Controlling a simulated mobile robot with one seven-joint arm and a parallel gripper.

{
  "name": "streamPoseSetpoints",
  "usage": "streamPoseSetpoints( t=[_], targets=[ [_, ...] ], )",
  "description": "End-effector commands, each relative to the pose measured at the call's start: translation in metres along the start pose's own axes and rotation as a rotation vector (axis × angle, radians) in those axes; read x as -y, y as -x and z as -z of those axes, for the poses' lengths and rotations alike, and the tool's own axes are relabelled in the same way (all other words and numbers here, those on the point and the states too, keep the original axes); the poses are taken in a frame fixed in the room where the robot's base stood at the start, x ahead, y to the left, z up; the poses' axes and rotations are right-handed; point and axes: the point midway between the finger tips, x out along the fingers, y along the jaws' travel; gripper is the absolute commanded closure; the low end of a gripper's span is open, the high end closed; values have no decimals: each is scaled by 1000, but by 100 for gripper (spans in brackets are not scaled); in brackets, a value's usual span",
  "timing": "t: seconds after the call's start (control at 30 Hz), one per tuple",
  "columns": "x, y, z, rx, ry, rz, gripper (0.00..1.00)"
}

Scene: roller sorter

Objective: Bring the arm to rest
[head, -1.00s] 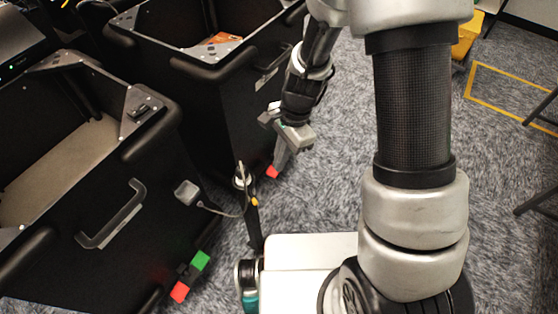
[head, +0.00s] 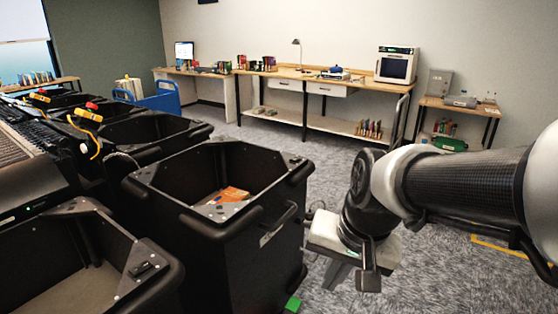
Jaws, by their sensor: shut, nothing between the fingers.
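My arm comes in from the right edge in the head view and bends down at its wrist. My gripper (head: 338,274) hangs below the wrist, fingers pointing down, just right of a black bin (head: 262,240). It is shut and I see nothing held in it. It appears to be over the open carpet; whether it touches the bin's side is not clear.
Another black bin (head: 165,275) stands at the front left, with more bins behind it beside the sorter. An orange item (head: 228,196) lies inside the middle bin. A workbench (head: 300,75) runs along the back wall. Carpet (head: 430,265) is clear at right.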

Motion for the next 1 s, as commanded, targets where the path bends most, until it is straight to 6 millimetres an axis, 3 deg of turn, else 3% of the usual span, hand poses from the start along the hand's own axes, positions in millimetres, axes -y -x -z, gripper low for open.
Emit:
streamPoseSetpoints(
  t=[0.1, 0.47, 0.5, 0.77, 1.0],
  targets=[
    [-15, 32, -8, -80, 109, -12, 100],
    [-51, 85, -34, -235, 339, -89, 100],
    [-47, 102, -28, -229, 340, -89, 100],
    [-34, 158, -14, -225, 336, -87, 100],
    [-20, 224, 2, -225, 335, -86, 100]
  ],
)
